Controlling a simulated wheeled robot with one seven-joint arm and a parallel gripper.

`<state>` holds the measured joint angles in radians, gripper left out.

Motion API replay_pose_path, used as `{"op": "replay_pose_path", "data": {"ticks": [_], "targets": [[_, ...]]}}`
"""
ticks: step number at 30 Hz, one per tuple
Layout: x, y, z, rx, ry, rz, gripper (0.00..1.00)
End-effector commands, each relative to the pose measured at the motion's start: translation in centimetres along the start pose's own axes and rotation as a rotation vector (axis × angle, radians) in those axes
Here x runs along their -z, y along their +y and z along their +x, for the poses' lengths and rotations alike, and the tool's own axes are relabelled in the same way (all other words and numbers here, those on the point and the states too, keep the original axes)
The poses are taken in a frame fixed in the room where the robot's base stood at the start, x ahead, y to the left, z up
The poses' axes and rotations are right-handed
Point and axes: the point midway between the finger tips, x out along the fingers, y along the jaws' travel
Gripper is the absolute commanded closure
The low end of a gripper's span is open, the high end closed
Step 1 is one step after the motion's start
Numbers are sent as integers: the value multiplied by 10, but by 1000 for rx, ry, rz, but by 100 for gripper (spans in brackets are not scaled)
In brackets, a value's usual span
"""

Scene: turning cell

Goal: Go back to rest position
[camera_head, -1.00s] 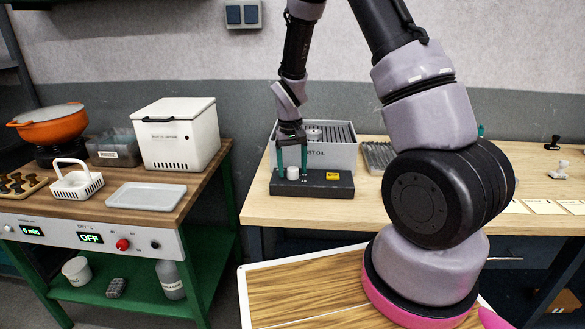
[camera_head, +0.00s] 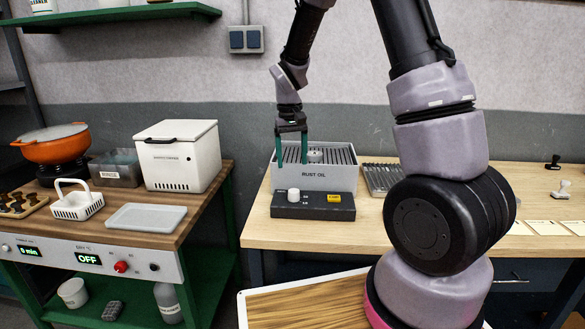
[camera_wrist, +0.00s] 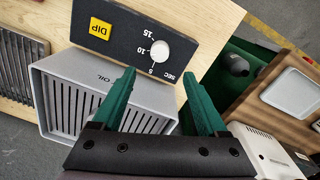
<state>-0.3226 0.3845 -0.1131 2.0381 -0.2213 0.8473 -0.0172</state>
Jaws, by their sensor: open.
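My gripper (camera_head: 292,149) hangs open and empty, its green fingers pointing down, above and in front of the grey rust oil box (camera_head: 327,178). In the wrist view my gripper (camera_wrist: 163,95) also shows with its fingers apart and nothing between them. Just below the fingertips is the dark control box (camera_head: 313,212) with a white knob (camera_head: 293,195) and a yellow DIP button (camera_head: 334,198). In the wrist view the knob (camera_wrist: 160,51) stands beyond the fingertips, clear of them.
On the left, a workbench (camera_head: 180,228) bears an orange pot (camera_head: 55,147), a white lidded box (camera_head: 180,158), a white basket (camera_head: 77,203) and a pale tray (camera_head: 146,217). A ribbed rack (camera_head: 382,178) lies right of the oil box. A green shelf (camera_head: 110,15) hangs upper left.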

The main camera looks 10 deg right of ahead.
Motion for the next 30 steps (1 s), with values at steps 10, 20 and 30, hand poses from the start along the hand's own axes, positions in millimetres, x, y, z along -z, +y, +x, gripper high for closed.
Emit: {"op": "replay_pose_path", "data": {"ticks": [10, 20, 30], "targets": [[-1, 0, -3, 2, 3, 3, 24], [-40, 28, -98, 106, 142, 117, 24], [-129, 59, -194, 233, 352, 259, 24]]}}
